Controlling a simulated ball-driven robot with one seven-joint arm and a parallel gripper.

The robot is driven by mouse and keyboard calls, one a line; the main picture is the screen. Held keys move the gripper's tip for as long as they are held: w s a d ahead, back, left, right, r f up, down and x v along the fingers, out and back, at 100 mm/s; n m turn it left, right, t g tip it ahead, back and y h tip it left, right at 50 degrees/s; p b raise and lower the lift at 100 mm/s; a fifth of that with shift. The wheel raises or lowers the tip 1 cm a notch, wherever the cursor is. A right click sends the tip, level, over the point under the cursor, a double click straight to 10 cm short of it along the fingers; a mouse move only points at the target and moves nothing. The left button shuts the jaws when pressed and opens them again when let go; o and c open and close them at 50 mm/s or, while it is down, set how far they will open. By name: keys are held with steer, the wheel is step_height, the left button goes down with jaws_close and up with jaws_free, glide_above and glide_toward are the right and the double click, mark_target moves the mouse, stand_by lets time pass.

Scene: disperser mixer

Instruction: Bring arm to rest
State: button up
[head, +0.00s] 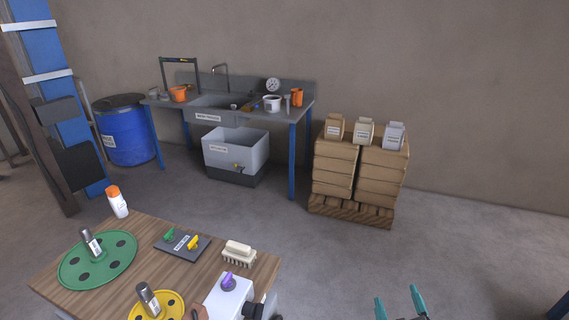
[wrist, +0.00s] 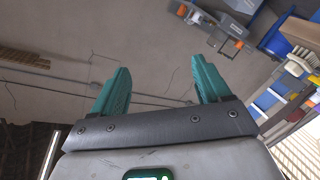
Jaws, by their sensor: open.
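My gripper (head: 400,301) shows at the bottom edge of the head view, right of the wooden table. Its two teal fingers point up and stand apart with nothing between them. In the wrist view the gripper (wrist: 163,88) is also open and empty, with bare wall beyond the fingers. The rest of my arm is mostly out of the head view.
A wooden table (head: 62,264) at lower left holds a green disc (head: 72,272), a yellow disc (head: 172,300), a brush (head: 238,252) and a white bottle (head: 118,206). Stacked sacks (head: 334,165) stand on a pallet, right of a sink bench (head: 296,112).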

steer(key=s+d+f+m+g+h+b, duration=0.1)
steer(key=s+d+f+m+g+h, duration=0.1)
steer(key=s+d+f+m+g, duration=0.4)
steer(key=s+d+f+m+g+h+b, duration=0.1)
steer(key=s+d+f+g+h, duration=0.15)
steer(key=s, duration=0.55)
steer(key=s+a+f+g+y, duration=0.2)
steer(key=s+g+y, duration=0.1)
steer(key=s, duration=0.5)
steer(key=s+a+f+g+y, duration=0.3)
steer(key=s+g, duration=0.1)
steer(key=s, duration=0.4)
steer(key=shift+s+a+b, duration=0.15)
steer(key=shift+a+b, duration=0.15)
steer(key=shift+b, duration=0.15)
steer(key=shift+g, duration=0.25)
